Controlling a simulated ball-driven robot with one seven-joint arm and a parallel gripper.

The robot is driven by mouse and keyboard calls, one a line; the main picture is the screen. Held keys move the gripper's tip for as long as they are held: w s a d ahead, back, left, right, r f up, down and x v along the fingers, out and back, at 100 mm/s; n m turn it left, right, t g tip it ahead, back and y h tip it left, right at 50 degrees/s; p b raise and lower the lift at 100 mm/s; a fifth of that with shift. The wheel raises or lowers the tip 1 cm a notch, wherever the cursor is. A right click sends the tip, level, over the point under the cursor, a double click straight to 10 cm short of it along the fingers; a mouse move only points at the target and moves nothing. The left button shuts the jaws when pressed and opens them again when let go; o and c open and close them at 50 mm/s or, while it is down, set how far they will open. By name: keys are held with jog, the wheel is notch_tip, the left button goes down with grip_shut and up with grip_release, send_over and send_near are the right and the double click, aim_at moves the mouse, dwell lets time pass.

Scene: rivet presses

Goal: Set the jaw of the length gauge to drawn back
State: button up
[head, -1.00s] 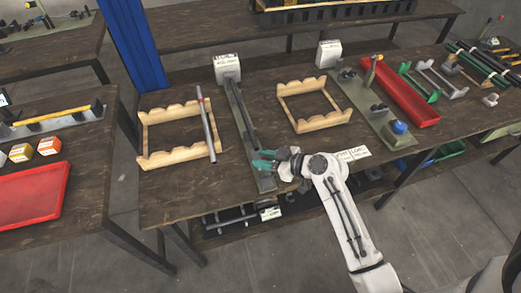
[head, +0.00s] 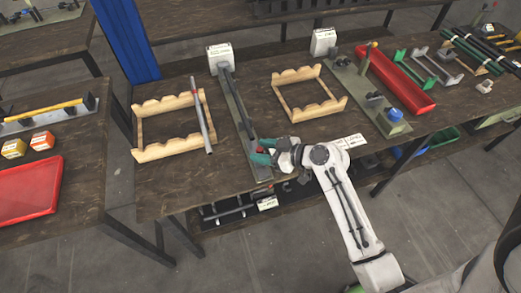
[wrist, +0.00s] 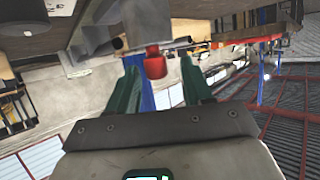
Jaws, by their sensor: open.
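The long grey-green rail (head: 238,108) with a dark bar along it and a white box (head: 219,56) at its far end appears to be the length gauge; its label is too small to read. My gripper (head: 261,155) is over the near part of this rail, its green fingers partly hiding it. A red knob (wrist: 155,65) shows between the two spread green fingertips (wrist: 162,62) in the wrist view, with a gap to the right finger. The gripper is open and not closed on the knob. I cannot tell how the jaw stands.
A wooden rack (head: 165,153) with a grey rod (head: 203,118) across it stands left of the rail. An empty wooden rack (head: 335,105) stands right of it. Beyond are a board with a blue knob (head: 394,114) and a red tray (head: 415,92). A label card lies near the front edge.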

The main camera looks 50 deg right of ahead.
jog(key=b+v, duration=0.1)
jog(key=v, duration=0.8)
jog(key=shift+s+r+b, duration=0.2)
jog(key=shift+s+b, duration=0.15)
jog(key=s+a+f+g, duration=0.3)
jog(key=a+f+g, duration=0.4)
jog(key=a, duration=0.2)
jog(key=s+a+f+m+g+h, duration=0.1)
jog(key=s+a+m+g+h, duration=0.1)
jog(key=s+g, duration=0.3)
jog(key=s+a, duration=0.1)
jog(key=s, duration=0.1)
jog(key=shift+s+a+m+h, duration=0.3)
jog(key=shift+a+h, duration=0.1)
